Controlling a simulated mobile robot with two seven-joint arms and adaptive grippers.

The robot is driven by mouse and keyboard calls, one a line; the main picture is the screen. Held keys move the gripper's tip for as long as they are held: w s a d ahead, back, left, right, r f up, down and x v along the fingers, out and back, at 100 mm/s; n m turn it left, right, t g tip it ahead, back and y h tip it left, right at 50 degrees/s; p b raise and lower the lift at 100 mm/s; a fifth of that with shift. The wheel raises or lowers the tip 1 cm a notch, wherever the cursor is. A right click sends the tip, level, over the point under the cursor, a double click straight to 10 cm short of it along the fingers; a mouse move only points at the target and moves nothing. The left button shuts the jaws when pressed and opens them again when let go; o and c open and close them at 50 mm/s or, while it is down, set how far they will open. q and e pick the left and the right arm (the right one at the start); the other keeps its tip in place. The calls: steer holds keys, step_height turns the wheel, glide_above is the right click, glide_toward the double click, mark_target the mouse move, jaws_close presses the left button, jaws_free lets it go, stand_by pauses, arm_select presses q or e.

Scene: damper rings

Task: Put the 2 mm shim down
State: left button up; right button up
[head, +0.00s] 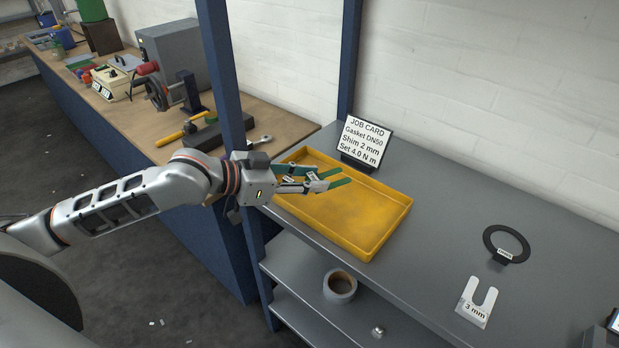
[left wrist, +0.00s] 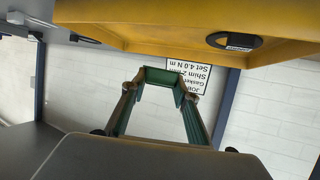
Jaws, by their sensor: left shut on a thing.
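My left gripper (head: 318,182) is over the left part of the yellow tray (head: 376,247), above its floor. It is shut on a green piece, which I take to be the 2 mm shim (head: 341,183). In the left wrist view the green piece (left wrist: 158,74) spans between the fingers; no readable label shows on it. A silver U-shaped shim (head: 474,302) marked 3 mm stands on the grey shelf to the right. The job card (head: 364,140) behind the tray reads Gasket DN50, Shim 2 mm, Set 4.0 N m. My right gripper is out of view.
A black ring gasket (head: 507,245) with a tag is on the grey shelf (head: 440,180), right of the tray. A blue post (head: 222,80) stands close to my left wrist. A tape roll (head: 340,286) is on the lower shelf. The tray floor's right part is clear.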

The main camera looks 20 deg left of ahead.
arm_select(q)
steer(key=shift+a+f, duration=0.1)
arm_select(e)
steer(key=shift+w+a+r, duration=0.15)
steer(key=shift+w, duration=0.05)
arm_select(q)
steer(key=shift+f, duration=0.1)
steer(key=shift+f+b, duration=0.6)
steer(key=shift+f, duration=1)
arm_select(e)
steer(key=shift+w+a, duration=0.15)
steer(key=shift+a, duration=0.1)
arm_select(q)
steer(key=shift+f, duration=0.65)
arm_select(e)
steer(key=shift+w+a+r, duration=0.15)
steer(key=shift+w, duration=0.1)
arm_select(q)
steer(key=shift+f, duration=0.15)
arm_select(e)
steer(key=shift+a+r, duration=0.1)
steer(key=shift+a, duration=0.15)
